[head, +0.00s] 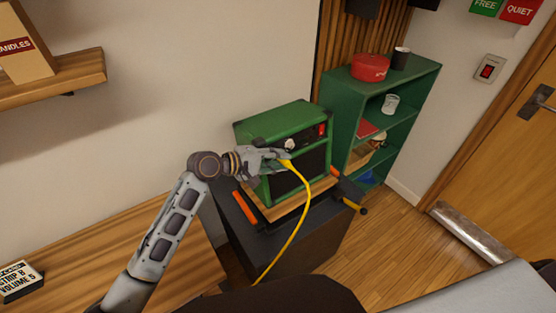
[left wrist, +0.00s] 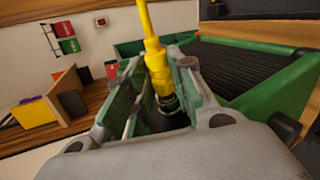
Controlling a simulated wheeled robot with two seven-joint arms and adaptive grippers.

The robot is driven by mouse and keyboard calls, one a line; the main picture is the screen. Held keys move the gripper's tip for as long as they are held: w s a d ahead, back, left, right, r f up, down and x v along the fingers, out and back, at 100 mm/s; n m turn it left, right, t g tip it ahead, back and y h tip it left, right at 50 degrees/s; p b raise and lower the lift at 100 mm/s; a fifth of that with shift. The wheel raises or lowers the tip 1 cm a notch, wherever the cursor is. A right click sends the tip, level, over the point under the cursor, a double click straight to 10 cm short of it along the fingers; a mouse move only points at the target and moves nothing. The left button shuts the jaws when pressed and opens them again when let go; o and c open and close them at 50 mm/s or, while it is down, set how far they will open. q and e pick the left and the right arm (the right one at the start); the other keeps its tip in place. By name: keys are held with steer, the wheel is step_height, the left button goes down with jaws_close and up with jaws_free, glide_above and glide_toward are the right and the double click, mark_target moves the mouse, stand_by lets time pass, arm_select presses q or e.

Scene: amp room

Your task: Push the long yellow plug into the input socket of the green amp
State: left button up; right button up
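The green amp (head: 277,122) stands on a wooden board on a dark stand, its control strip and dark grille facing front. My left gripper (head: 284,157) is at the left part of the amp's front, just below a pale round knob. It is shut on the long yellow plug (head: 287,163), whose yellow cable hangs down in front of the amp. In the left wrist view the plug (left wrist: 161,78) sits between the green-padded fingers (left wrist: 155,95), with a dark collar at its near end. The plug's tip and the input socket are hidden. My right gripper is out of view.
Orange-handled bars (head: 250,206) flank the board under the amp. A green shelf (head: 400,103) with a red round tin (head: 370,67) and a dark cup stands close to the right. A wooden bench (head: 110,245) is at the left. Floor is clear toward the door.

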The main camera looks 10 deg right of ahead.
arm_select(q)
steer(key=o, duration=0.3)
steer(key=shift+a, duration=0.1)
steer(key=v, duration=1.2)
stand_by(0.8)
